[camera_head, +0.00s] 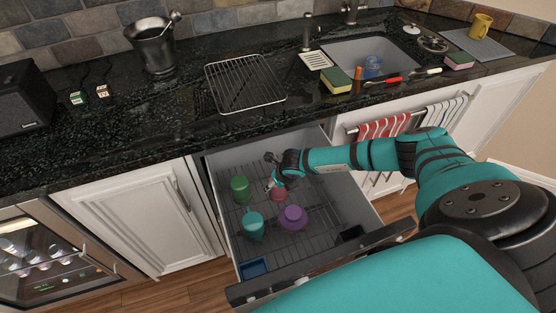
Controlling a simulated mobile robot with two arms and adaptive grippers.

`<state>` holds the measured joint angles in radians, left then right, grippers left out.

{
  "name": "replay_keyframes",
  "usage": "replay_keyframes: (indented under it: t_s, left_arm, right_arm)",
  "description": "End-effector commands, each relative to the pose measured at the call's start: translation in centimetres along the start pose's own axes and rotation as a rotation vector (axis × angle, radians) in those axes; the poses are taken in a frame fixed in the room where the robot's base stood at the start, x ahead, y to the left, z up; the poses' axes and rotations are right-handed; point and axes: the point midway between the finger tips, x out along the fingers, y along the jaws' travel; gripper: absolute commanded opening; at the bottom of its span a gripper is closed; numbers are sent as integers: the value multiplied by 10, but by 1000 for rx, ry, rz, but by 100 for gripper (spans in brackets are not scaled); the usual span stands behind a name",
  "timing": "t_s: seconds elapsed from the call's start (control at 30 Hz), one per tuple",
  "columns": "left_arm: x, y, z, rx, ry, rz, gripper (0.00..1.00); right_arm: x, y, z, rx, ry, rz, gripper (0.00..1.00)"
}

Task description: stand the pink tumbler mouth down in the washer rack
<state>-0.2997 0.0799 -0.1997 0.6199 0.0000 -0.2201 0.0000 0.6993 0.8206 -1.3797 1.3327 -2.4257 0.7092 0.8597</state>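The pink tumbler (278,195) is inside the pulled-out washer drawer, just below my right gripper. It looks mouth down, but it is small and partly hidden by the gripper. The wire washer rack (262,240) lines the drawer. My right gripper (269,172) reaches in from the right over the rack, its fingers apart with nothing visible between them. My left gripper is not in view.
A green tumbler (240,189), a teal one (253,225) and a purple bowl-like piece (293,218) stand close around the pink tumbler. The drawer front (320,262) is the near edge. A wire drying rack (244,84) sits on the dark counter (190,115) behind.

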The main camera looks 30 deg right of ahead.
Motion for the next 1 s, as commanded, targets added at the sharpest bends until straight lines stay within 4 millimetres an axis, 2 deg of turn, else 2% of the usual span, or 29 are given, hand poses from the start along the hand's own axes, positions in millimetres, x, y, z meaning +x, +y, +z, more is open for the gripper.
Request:
replay_keyframes:
  t_s: [0.03,0.1,0.47,0.57,0.8,1.0]
  left_arm:
    - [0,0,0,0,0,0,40]
    - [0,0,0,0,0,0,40]
    - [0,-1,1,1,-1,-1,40]
    - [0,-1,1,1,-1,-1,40]
    - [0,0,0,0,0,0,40]
    - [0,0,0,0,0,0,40]
  right_arm:
    - [0,0,0,0,0,0,77]
    - [0,0,0,0,0,0,84]
    - [-5,0,-1,0,1,1,84]
    - [-18,0,0,0,1,2,84]
    - [-70,-1,0,-1,-1,0,84]
    - [-104,0,0,0,0,1,84]
